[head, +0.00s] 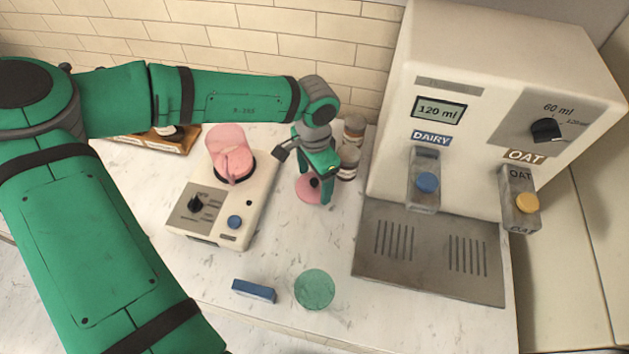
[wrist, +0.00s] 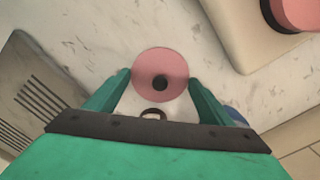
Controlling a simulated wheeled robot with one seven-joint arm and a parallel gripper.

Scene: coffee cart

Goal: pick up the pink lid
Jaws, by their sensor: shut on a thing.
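The pink lid (head: 304,192) is a round disc with a dark knob, at the middle of the counter in the head view. It also shows in the wrist view (wrist: 147,66), between my two fingers. My gripper (head: 313,191) points down over the lid and is shut on it, with one finger on each side in the wrist view (wrist: 159,76). The fingers partly hide the lid in the head view. I cannot tell whether the lid touches the counter.
A cream appliance (head: 182,217) with a pink container (head: 226,140) stands left of my gripper. Jars (head: 349,160) stand close behind it. The milk dispenser (head: 470,70) and its drip tray (head: 430,284) are at right.

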